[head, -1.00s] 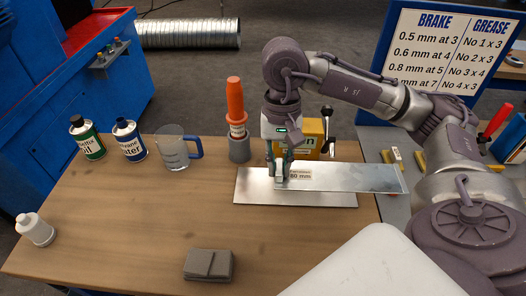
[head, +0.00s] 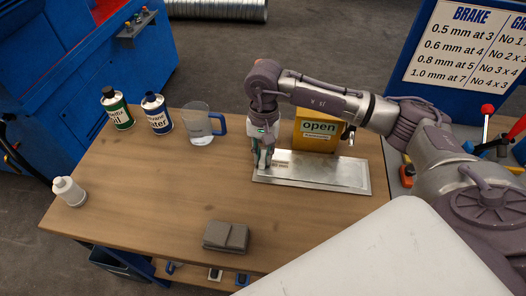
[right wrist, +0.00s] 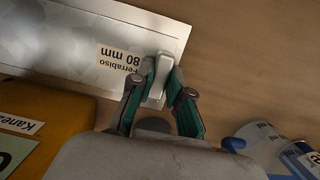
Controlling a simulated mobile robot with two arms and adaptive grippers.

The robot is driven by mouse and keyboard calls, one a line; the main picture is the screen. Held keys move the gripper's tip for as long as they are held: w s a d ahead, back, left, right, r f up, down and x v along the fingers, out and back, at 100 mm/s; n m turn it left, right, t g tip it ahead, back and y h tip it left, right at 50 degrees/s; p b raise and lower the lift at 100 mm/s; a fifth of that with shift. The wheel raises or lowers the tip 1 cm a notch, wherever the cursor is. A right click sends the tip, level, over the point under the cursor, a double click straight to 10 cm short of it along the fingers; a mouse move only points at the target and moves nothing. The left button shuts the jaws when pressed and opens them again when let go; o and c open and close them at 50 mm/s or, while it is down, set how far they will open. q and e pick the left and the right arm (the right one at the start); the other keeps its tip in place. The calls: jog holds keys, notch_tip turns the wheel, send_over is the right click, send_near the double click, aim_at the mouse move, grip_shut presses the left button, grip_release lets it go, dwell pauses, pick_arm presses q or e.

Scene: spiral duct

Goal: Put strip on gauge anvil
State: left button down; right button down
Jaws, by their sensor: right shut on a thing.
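The strip (head: 325,168) is a thin shiny metal piece. In the right wrist view the strip (right wrist: 70,45) carries a label reading 80 mm. My right gripper (head: 263,166) is shut at the strip's left end. In the right wrist view, the green-padded fingers of my right gripper (right wrist: 160,82) close around a pale grey piece at that end. The strip is over a flat metal plate (head: 312,187), within its outline; whether they touch is unclear. A yellow box (head: 316,143) marked "open" stands right behind. I cannot tell which part is the gauge anvil. My left gripper is out of view.
Green (head: 117,112) and blue (head: 157,116) cans and a clear jug (head: 197,126) stand at the back left. The table's middle left is clear.

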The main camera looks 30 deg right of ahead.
jog(key=c, duration=1.1)
grip_release()
jog(key=r, duration=0.4)
jog(key=w+r+b, duration=0.1)
jog(key=r, duration=0.3)
jog(key=d+r, duration=0.1)
jog(key=r, duration=0.3)
jog(key=shift+w+b, duration=0.25)
jog(key=shift+b, duration=0.1)
jog(key=shift+f, duration=0.1)
